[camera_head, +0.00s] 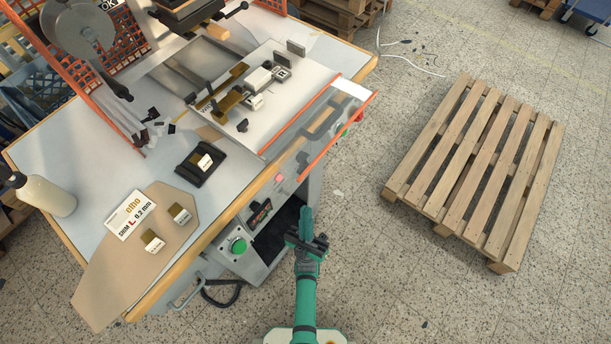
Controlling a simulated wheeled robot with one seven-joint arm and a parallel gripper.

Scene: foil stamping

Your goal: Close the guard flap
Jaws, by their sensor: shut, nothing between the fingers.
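The guard flap (322,128) appears to be the clear panel with orange edges along the front right side of the bench-top machine. It leans outward past the bench edge, and a grey bar handle shows on it. Its hinge is hard to make out.
A green button (239,246) sits on the cabinet front. Orange mesh guards (75,50) stand at the back left. A black holder (200,163) and a shim card (130,215) lie on the bench.

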